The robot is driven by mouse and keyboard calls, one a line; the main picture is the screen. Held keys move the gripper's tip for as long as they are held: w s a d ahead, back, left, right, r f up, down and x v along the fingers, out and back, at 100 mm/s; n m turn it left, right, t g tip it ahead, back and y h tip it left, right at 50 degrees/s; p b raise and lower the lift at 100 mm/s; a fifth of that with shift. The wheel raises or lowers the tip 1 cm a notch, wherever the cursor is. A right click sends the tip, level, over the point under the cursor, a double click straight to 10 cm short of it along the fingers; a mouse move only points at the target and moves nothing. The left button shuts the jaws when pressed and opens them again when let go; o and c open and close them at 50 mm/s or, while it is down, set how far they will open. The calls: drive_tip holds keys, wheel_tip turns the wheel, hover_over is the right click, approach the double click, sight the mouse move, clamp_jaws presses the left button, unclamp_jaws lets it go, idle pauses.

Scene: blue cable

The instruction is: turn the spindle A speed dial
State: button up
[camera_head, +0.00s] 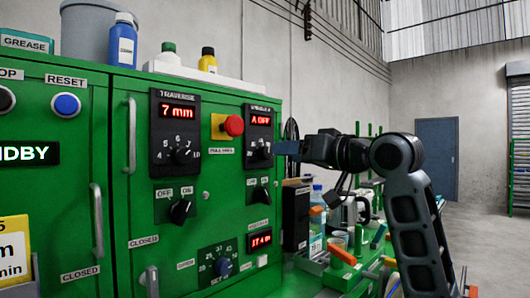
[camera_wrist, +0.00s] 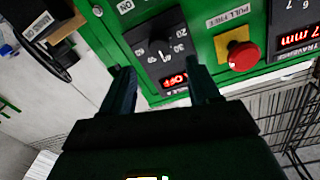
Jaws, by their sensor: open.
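The spindle A speed dial (camera_head: 262,150) is a black knob on a black panel with a red display (camera_head: 260,121) reading "A OFF".
The red emergency button (camera_head: 233,126) on a yellow plate is left of the dial. The traverse dial (camera_head: 181,155) is further left, showing "7 mm". A smaller OFF/ON switch (camera_head: 260,194) sits below.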

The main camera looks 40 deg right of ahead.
sight(269, 152)
drive_tip(key=w+p, duration=0.1)
drive_tip(key=w, duration=0.6)
drive_tip(key=shift+w+d, duration=0.1)
drive_tip(key=shift+w, duration=0.25)
drive_tip(key=c, duration=1)
